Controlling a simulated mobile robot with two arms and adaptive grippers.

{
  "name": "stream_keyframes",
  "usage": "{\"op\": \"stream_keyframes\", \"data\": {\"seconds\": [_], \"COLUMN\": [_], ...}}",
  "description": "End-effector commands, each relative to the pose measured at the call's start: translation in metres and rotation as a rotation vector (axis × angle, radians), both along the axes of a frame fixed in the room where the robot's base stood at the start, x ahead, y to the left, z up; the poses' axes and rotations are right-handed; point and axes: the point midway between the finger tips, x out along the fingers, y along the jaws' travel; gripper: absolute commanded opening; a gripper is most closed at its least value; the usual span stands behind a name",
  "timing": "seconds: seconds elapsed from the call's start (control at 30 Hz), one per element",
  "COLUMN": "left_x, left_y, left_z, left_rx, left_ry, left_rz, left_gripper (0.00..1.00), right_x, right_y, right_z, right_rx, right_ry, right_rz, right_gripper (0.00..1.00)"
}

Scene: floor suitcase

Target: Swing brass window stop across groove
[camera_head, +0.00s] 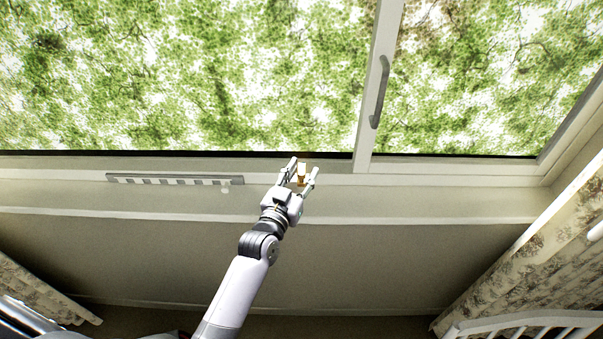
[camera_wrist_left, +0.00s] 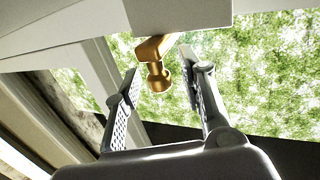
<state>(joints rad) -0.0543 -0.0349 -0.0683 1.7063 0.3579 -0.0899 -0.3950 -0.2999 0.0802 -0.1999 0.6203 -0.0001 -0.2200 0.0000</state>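The brass window stop (camera_head: 301,175) is a small gold piece at the window frame, left of the sliding sash's upright. In the left wrist view the brass stop (camera_wrist_left: 157,70) shows as an arm with a rounded knob hanging from it. My left gripper (camera_head: 303,170) is open, with one finger on each side of the stop. The wrist view shows the gripper (camera_wrist_left: 160,85) with the knob between its fingers and gaps on both sides. The groove (camera_head: 200,153) shows as a dark line along the bottom of the window. My right gripper is not in view.
The sliding sash upright (camera_head: 366,110) carries a grey handle (camera_head: 380,92). A slotted metal strip (camera_head: 175,180) lies along the sill to the left. Patterned curtains (camera_head: 540,265) hang at both sides, and a white rail (camera_head: 525,322) is at lower right.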

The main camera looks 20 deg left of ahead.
Motion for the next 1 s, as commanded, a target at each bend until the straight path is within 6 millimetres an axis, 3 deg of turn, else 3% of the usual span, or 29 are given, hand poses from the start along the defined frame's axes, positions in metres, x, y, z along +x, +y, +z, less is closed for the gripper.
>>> {"op": "stream_keyframes", "data": {"seconds": [0.23, 0.7, 1.0], "left_x": [-0.015, -0.105, -0.12], "left_y": [0.002, 0.01, 0.012], "left_z": [-0.002, -0.001, 0.0], "left_rx": [0.002, 0.001, 0.001], "left_ry": [0.002, 0.002, -0.001], "left_rz": [0.0, -0.001, 0.0], "left_gripper": [0.37, 0.37, 0.37], "right_x": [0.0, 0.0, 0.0], "right_y": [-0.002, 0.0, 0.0], "right_z": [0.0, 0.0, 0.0], "right_rx": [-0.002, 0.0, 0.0], "right_ry": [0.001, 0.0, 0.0], "right_rz": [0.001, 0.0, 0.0], "right_gripper": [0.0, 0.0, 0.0]}}
